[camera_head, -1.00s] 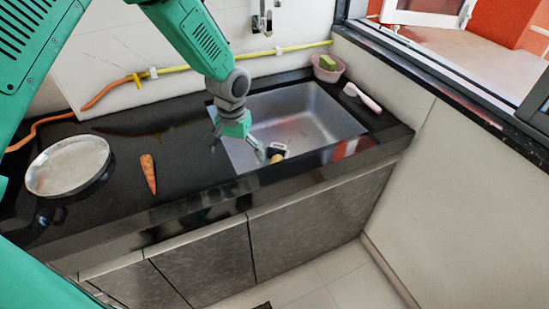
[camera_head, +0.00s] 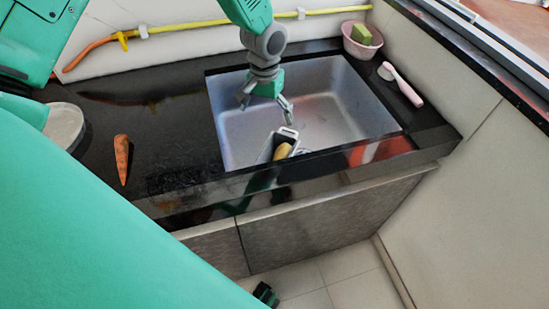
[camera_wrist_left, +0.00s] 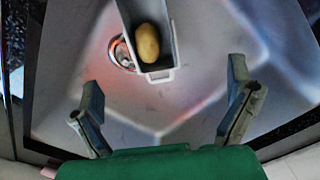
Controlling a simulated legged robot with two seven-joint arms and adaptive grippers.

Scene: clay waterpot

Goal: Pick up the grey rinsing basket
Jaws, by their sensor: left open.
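The grey rinsing basket (camera_head: 289,132) is in the sink near its front wall, with a pale rim and a yellow potato (camera_head: 283,151) in it. In the head view the sink's front edge hides its lower part. My left gripper (camera_head: 267,104) is open and empty, above and behind the basket. In the left wrist view the basket (camera_wrist_left: 159,75) lies at the top centre with the potato (camera_wrist_left: 147,43) inside. There the open left gripper (camera_wrist_left: 165,102) has its fingers spread wide, apart from the basket. My right gripper does not show.
The steel sink (camera_head: 330,105) is otherwise mostly clear. A pink bowl (camera_head: 361,47) with a green sponge (camera_head: 361,33) and a pink-handled brush (camera_head: 402,86) are on the right. A carrot (camera_head: 122,160) and part of a plate (camera_head: 63,127) lie on the left counter.

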